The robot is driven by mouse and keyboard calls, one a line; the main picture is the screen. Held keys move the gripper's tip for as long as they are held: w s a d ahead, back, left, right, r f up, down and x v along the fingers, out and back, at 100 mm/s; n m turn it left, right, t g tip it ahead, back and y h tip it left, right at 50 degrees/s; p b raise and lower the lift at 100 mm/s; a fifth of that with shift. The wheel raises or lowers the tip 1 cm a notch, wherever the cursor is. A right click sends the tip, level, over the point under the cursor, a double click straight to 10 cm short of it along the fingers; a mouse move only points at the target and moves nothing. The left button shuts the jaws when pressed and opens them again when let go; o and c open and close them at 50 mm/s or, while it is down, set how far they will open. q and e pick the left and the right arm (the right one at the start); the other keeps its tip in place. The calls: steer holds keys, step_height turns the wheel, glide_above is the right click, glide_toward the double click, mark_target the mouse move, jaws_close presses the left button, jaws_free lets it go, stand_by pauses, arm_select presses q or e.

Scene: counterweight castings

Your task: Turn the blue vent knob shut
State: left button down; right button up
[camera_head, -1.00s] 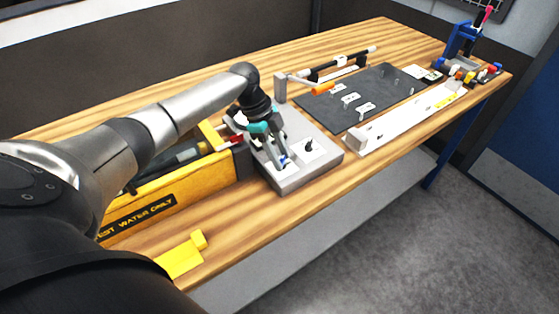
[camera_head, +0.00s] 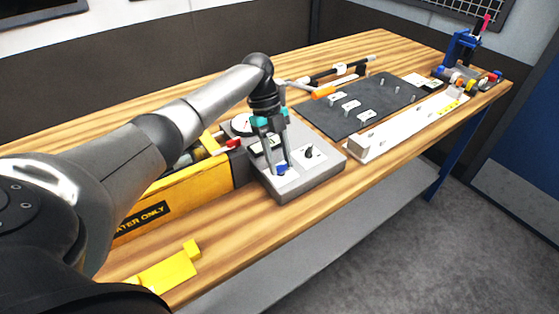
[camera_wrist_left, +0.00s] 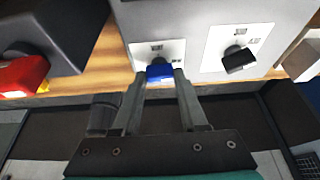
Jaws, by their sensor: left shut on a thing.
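The blue vent knob (camera_head: 282,169) sits on a white plate on the sloped top of a grey control box (camera_head: 318,178). My left gripper (camera_head: 280,166) comes down from above and is shut on the knob, with one finger on each side. In the left wrist view the blue knob (camera_wrist_left: 159,72) shows between the two fingertips (camera_wrist_left: 160,76). A black knob (camera_head: 309,152) on a second white plate is beside it and also shows in the left wrist view (camera_wrist_left: 239,60). My right gripper is not in view.
A yellow case (camera_head: 190,194) with a lettered side stands left of the box. A yellow block (camera_head: 170,270) lies near the front edge. Behind are a dark mat (camera_head: 365,105) with pegs, a white rail (camera_head: 410,123) and a blue stand (camera_head: 461,47).

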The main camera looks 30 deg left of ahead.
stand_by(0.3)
arm_select(q)
steer(key=shift+c, duration=2.2)
jaws_free()
steer(key=p+v, duration=0.1)
steer(key=v, duration=1.4)
steer(key=shift+r, duration=0.1)
